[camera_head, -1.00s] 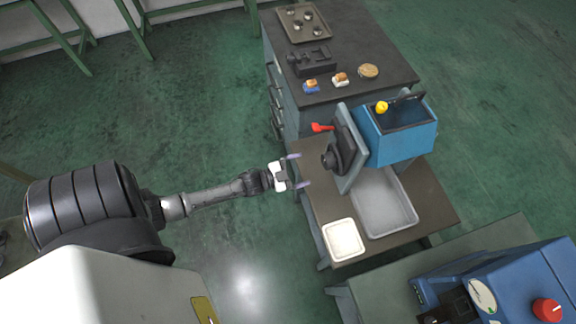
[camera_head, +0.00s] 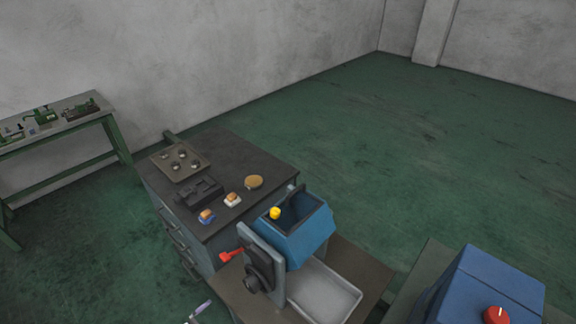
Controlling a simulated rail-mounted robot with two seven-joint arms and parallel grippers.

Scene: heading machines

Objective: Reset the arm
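Only a small part of my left gripper (camera_head: 198,311) shows, at the bottom edge left of the blue machine. One pale purple finger is visible there. The rest of the gripper and its arm are cut off by the frame, so I cannot see its opening. No object shows at the visible finger. My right arm and gripper are not in view.
A blue machine (camera_head: 305,237) with a red handle (camera_head: 230,255) and yellow knob (camera_head: 275,213) stands on a bench beside a grey tray (camera_head: 325,294). A dark-topped cabinet (camera_head: 258,160) stands behind. Another blue machine (camera_head: 490,285) is at lower right. Green floor (camera_head: 420,150) is clear.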

